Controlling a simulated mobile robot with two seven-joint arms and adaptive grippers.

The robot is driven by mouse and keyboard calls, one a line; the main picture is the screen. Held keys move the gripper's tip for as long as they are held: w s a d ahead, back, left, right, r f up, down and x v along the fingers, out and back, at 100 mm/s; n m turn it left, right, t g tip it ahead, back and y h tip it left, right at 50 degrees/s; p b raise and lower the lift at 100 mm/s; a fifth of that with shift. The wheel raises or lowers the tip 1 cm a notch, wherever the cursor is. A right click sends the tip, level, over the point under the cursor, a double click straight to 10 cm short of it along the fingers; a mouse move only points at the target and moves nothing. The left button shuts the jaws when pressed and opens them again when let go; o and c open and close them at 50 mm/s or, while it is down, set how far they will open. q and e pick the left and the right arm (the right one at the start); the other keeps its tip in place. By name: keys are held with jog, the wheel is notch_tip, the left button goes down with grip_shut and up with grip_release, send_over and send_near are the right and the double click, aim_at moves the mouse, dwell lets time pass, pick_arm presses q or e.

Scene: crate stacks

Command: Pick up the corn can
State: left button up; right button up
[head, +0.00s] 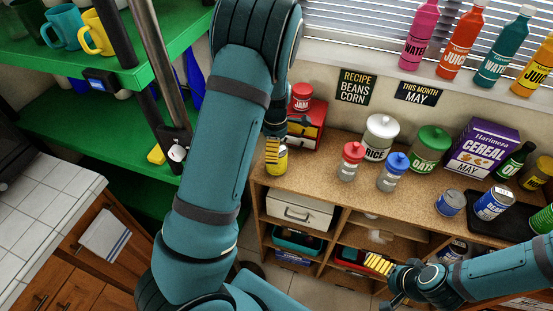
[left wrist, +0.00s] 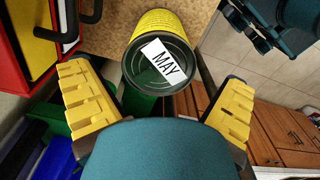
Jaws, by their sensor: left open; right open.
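A yellow can (head: 277,162) stands near the left front edge of the wooden counter, partly hidden by my left gripper (head: 272,148). Its yellow colour fits corn, but its name is not readable here. In the left wrist view the can (left wrist: 160,50) shows a dark end with a white tag reading MAY. My left gripper (left wrist: 155,80) is open, its yellow fingers on either side of the can's near end with gaps at both sides. My right gripper (head: 380,265) is open and empty in front of the shelves below the counter.
A red box (head: 305,130) is close beside the yellow can. Jars, a cereal box (head: 483,148) and a black tray (head: 472,222) with cans stand farther right. A green shelf (head: 110,130) is at left. The counter's front middle is clear.

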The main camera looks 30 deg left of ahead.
pick_arm(q)
notch_tip(320, 180, down, 4)
jog(key=shift+w+d+r, duration=0.1)
jog(key=shift+w+r, duration=0.05)
jog(key=shift+r, duration=0.05)
jog(key=c, duration=1.3)
jog(key=shift+o, duration=0.2)
jog(key=shift+r, duration=0.15)
